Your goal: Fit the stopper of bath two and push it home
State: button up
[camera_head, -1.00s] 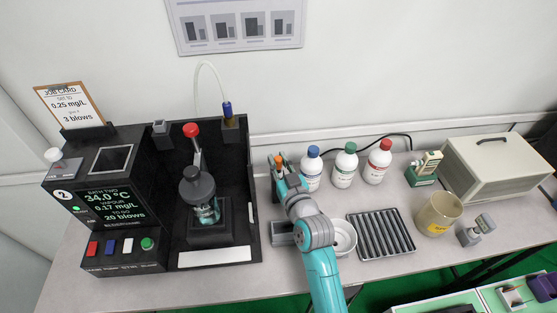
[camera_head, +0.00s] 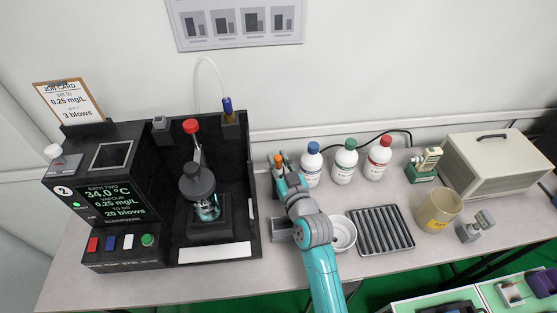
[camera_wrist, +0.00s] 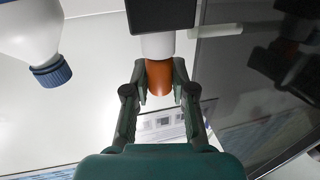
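Bath two (camera_head: 100,222) is the black machine at the left; its screen (camera_head: 112,203) reads 34.0 °C, vapour 0.25 mg/L and 20 blows. My gripper (camera_head: 281,172) is right of the machine, away from the flask. In the wrist view, my gripper (camera_wrist: 160,82) has its fingers close on both sides of an orange knob-like tip (camera_wrist: 159,78) on a white stem (camera_wrist: 158,45). It looks shut on that tip.
A red knob (camera_head: 190,126) stands behind the flask. Blue-, green- and red-capped bottles (camera_head: 345,165) stand right of my gripper. A white bowl (camera_head: 343,233), a ribbed tray (camera_head: 381,231) and a beige beaker (camera_head: 438,210) are further right. A job card (camera_head: 69,102) reads 0.25 mg/L, 3 blows.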

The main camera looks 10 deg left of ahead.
jog(key=o, duration=0.3)
jog(key=shift+f, duration=0.2)
jog(key=shift+s+f, duration=0.1)
jog(key=shift+s+d+f, duration=0.1)
jog(key=shift+s+d, duration=0.05)
jog(key=shift+s, duration=0.05)
jog(key=shift+r+v, duration=0.15)
jog(key=shift+v, duration=2.7)
jog(key=shift+r+v, duration=0.2)
jog(key=shift+v, duration=2.6)
